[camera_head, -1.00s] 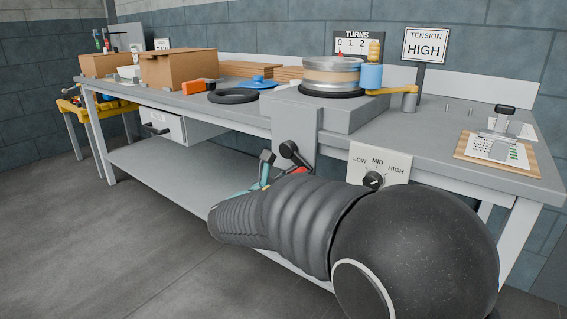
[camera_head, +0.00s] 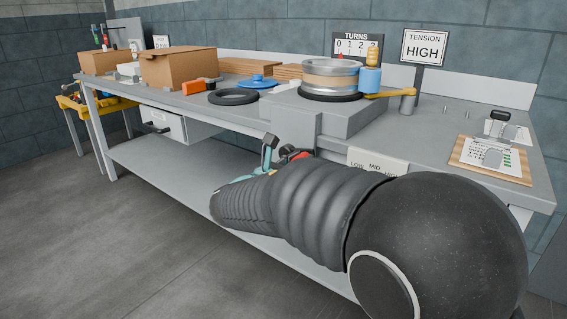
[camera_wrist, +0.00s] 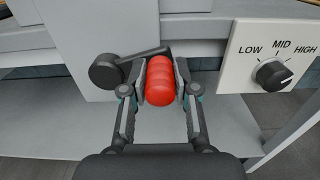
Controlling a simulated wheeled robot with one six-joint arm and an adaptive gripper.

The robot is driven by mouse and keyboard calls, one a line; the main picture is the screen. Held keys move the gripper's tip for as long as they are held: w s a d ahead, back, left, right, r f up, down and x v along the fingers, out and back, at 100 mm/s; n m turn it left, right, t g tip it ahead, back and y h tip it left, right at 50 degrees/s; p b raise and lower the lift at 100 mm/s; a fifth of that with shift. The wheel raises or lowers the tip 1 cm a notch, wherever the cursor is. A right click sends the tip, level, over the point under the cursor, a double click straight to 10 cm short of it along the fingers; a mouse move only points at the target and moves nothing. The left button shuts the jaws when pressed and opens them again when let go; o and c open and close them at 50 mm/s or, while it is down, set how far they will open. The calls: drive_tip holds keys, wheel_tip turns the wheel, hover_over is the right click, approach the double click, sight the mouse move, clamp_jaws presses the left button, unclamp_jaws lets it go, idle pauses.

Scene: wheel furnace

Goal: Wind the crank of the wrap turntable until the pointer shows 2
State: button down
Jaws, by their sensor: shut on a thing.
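The crank's dark hub (camera_wrist: 105,72) and its arm (camera_wrist: 142,56) show in the wrist view, with the arm running right and slightly up. Its red grip (camera_wrist: 161,82) sits between the fingers of my gripper (camera_wrist: 161,74), which is shut on it. In the head view, the red grip (camera_head: 298,154) shows only in part, behind my arm. The wrap turntable (camera_head: 330,80) is a silver drum with a tan band on a grey block. The TURNS sign (camera_head: 357,45) stands behind it, with a small red pointer (camera_head: 341,55) close to 0; the drum hides the sign's bottom.
A tension knob (camera_wrist: 272,73) on a LOW/MID/HIGH plate is right of the crank. A yellow arm (camera_head: 390,94) sticks out beside the drum. Boxes (camera_head: 178,68), a black ring (camera_head: 233,97) and a clipboard (camera_head: 490,160) lie on the bench. The lower shelf (camera_head: 180,180) is bare.

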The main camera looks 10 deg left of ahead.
drive_tip(key=shift+a+f, duration=0.15)
drive_tip(key=r+p, duration=0.1)
drive_tip(key=a+r+p, duration=0.2)
drive_tip(key=shift+w+r, duration=0.15)
drive_tip(key=shift+w, duration=0.2)
drive_tip(key=shift+a+p, duration=0.1)
drive_tip(key=shift+p, duration=0.2)
